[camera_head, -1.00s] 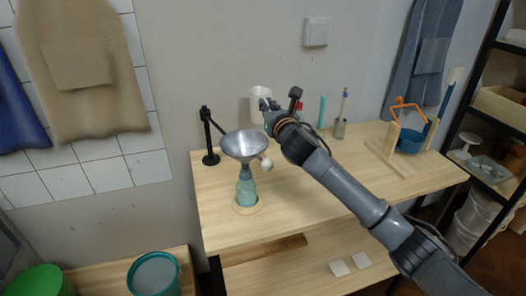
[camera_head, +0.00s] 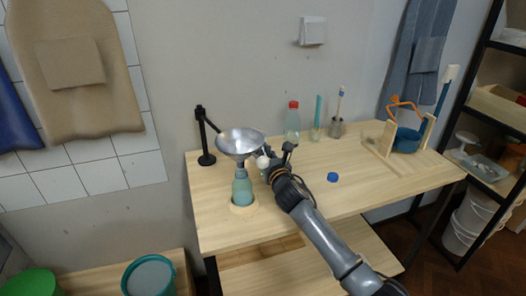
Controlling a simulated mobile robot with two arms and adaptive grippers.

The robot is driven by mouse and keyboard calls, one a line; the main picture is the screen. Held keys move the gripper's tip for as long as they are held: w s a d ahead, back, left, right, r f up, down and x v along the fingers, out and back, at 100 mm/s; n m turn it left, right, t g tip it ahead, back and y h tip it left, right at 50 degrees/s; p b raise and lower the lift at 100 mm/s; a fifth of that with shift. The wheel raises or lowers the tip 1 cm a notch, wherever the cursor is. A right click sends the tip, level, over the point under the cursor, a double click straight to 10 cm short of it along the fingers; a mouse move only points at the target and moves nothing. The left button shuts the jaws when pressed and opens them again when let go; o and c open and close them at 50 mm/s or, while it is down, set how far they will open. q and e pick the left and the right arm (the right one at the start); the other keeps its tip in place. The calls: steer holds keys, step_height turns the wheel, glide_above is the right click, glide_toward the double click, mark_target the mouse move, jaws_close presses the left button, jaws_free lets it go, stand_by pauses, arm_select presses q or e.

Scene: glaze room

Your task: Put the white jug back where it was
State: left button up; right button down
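The metal funnel (camera_head: 240,142) sits above a teal bottle (camera_head: 242,189), which stands in a pale wooden ring (camera_head: 244,209). My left gripper is not in view.
A black stand (camera_head: 205,142) is left of the funnel. A red-capped bottle (camera_head: 292,122), a teal tube (camera_head: 317,122) and a brush cup (camera_head: 336,128) line the back. A blue cap (camera_head: 332,177) lies mid-table.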

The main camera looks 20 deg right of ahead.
steer(key=shift+r, duration=0.15)
steer(key=c, duration=1.4)
jaws_free()
steer(key=shift+f, duration=0.2)
steer(key=shift+c, duration=0.2)
steer(key=shift+r, duration=0.2)
steer(key=s, duration=1.2)
steer(key=shift+d, duration=0.25)
steer(key=shift+s, duration=0.1)
